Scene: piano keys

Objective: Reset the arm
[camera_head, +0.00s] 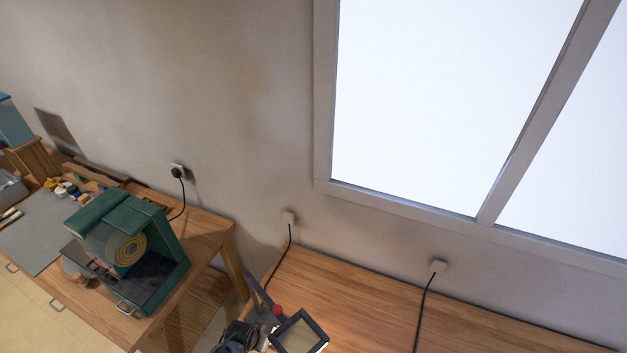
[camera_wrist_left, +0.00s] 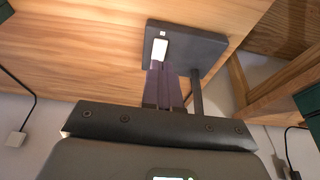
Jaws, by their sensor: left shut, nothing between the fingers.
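My left gripper (camera_wrist_left: 165,68) shows in the left wrist view. Its purple-grey fingers are together, with nothing seen between them. They point toward a dark flat plate (camera_wrist_left: 205,48) with a small white piece on it, over a wooden bench top (camera_wrist_left: 85,45). I cannot tell if the fingertips touch the plate. No gripper is clearly visible in the head view, and my right gripper shows in neither view. No piano keys are visible.
A green machine (camera_head: 163,235) stands on the left workbench (camera_head: 205,228). A dark device with a square frame (camera_head: 299,333) sits at the bottom of the head view on the other wooden bench (camera_head: 360,290). That bench is mostly clear at right.

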